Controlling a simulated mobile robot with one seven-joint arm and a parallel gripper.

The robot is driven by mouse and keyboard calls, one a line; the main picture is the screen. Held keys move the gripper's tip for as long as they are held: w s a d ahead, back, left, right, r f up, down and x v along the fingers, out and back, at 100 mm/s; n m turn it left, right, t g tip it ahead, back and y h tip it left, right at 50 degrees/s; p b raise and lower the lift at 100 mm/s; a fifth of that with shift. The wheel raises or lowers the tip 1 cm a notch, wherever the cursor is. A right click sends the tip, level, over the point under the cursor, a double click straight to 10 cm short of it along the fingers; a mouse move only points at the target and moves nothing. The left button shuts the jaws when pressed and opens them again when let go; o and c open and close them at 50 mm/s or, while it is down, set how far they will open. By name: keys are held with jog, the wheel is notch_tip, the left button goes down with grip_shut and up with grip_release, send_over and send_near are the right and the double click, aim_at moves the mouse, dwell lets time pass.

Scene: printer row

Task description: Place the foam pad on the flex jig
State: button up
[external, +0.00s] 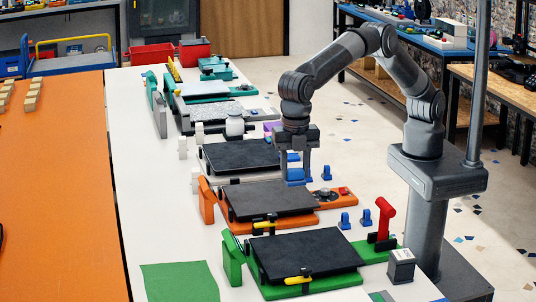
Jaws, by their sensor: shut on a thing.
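My gripper (296,166) points down over the row of printers, near the right end of the white-based one. It is shut on a blue block (297,178), which shows at and below the fingertips. I cannot tell whether the block touches the surface below. No piece is clearly marked as the foam pad; the held blue block may be it. I cannot tell which piece is the flex jig. A printer with a black plate and white base (240,157) is left of my gripper. An orange-based printer (270,200) lies just in front.
A green-based printer (306,258) with a red upright (386,217) stands nearest. Small blue pieces (345,220) stand on the white table (150,190). Teal printers (200,88) are at the far end. A green mat (180,281) lies front left; the table's left strip is mostly clear.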

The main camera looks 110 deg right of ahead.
jog(key=s+a, duration=0.2)
jog(key=a, duration=0.3)
send_over(331, 249)
jog(key=shift+n, duration=0.4)
notch_tip(331, 249, down, 7)
jog(key=shift+d+r, duration=0.1)
jog(key=shift+d, duration=0.05)
jog(key=shift+f, duration=2.05)
jog(key=shift+f, duration=0.15)
jog(key=o, duration=1)
jog(key=shift+c, duration=0.2)
notch_tip(331, 249, up, 12)
jog(key=shift+r, duration=0.2)
